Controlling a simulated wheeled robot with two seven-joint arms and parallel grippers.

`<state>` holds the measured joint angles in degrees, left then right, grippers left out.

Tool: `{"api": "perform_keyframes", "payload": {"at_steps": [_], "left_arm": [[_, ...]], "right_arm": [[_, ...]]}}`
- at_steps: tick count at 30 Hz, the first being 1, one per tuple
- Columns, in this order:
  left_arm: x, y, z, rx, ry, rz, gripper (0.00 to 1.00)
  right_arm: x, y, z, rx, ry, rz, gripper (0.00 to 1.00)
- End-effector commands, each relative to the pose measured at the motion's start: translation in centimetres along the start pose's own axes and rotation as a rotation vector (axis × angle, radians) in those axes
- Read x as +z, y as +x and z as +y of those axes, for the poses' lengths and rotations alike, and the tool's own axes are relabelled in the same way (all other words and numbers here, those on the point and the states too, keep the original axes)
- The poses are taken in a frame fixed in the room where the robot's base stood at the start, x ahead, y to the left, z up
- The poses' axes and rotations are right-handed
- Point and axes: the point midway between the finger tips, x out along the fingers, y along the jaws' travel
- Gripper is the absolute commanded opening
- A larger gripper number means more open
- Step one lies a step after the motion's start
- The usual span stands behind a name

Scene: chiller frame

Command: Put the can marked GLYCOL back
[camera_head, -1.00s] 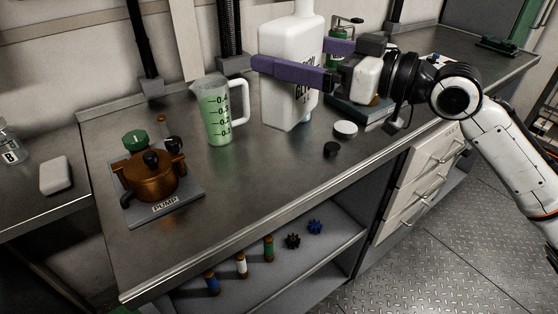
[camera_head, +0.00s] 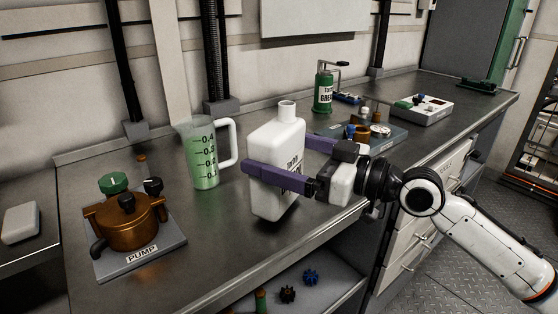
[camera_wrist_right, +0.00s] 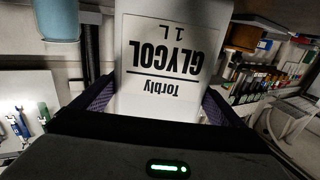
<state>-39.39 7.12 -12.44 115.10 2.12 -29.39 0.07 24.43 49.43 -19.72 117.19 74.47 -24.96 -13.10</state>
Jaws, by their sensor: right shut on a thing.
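The white can marked GLYCOL (camera_head: 277,145) is upright, slightly tilted, above or on the metal bench, with an open-looking neck and no cap visible. My right gripper (camera_head: 278,162) is shut on it, with purple fingers on either side of its body. I cannot tell whether its base touches the bench. In the right wrist view the can's label (camera_wrist_right: 170,55) reads GLYCOL 1 L upside down, between the fingers. My left gripper is not in view.
A jug of green liquid (camera_head: 205,165) stands just left of the can. A copper pump (camera_head: 135,225) sits on a plate at the left. A green grease can (camera_head: 323,90), a grey tray (camera_head: 385,140) and a white box (camera_head: 432,112) are behind to the right. The bench front (camera_head: 215,255) is clear.

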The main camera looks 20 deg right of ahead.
Motion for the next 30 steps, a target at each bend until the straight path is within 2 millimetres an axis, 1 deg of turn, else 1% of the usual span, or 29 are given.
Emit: {"api": "perform_keyframes", "payload": {"at_steps": [3,11,14,15,16,22,25,27,30], "left_arm": [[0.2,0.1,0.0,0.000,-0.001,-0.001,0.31],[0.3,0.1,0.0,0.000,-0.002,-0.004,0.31],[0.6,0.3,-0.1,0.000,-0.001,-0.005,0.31],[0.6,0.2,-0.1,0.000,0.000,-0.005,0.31],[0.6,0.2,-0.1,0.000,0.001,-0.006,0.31],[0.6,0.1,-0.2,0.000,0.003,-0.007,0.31],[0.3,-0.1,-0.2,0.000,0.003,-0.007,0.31],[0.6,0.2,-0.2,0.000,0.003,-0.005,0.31],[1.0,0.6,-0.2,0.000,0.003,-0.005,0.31]], "right_arm": [[0.6,0.0,0.0,0.001,-0.002,0.009,0.37],[0.6,0.0,0.0,0.001,-0.004,0.010,0.37],[1.0,0.0,0.0,0.001,-0.004,0.010,0.37],[1.2,0.0,0.0,0.000,-0.001,0.002,0.97],[1.2,0.0,0.0,0.000,-0.001,0.002,1.00],[1.2,0.0,0.0,0.000,-0.001,0.002,1.00],[0.8,0.0,0.0,0.000,-0.001,0.002,1.00],[1.3,-0.7,0.1,0.002,-0.002,-0.002,1.00],[1.4,-2.1,0.1,0.003,-0.002,-0.003,1.00]]}}
